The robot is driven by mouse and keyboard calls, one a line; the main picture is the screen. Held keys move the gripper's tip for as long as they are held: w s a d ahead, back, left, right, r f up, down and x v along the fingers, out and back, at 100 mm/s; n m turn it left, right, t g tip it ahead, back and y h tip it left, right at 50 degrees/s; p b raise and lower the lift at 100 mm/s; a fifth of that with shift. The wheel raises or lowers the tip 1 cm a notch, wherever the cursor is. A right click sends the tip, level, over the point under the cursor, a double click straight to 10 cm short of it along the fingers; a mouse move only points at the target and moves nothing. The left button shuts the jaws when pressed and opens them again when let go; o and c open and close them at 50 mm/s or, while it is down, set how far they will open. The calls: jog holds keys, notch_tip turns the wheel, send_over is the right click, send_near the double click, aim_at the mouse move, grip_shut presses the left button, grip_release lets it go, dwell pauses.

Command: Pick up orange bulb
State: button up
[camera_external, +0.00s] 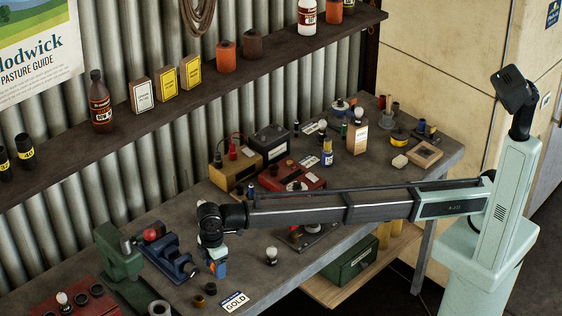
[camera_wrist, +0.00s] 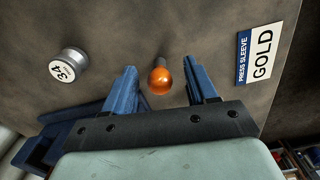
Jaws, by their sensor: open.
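In the wrist view, an orange bulb (camera_wrist: 161,80) with a rounded glossy end and a dark narrow base lies between the two blue fingers of my gripper (camera_wrist: 160,68). The fingers are apart, with a visible gap on each side of the bulb. I cannot tell how far the fingertips are above the bench. In the external view, my gripper (camera_external: 218,267) points down over the front part of the bench. A small orange patch shows by the fingers there, but I cannot tell whether it is the bulb.
A GOLD press sleeve card (camera_wrist: 262,54) lies right of the bulb. A round white-topped piece marked 34 (camera_wrist: 68,65) stands to the left. In the external view, a blue vise (camera_external: 170,256) stands left of my gripper, and a red box (camera_external: 292,174) is farther back.

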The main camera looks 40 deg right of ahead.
jog(key=shift+f, duration=0.7)
jog(key=c, duration=0.9)
jog(key=shift+r, duration=0.1)
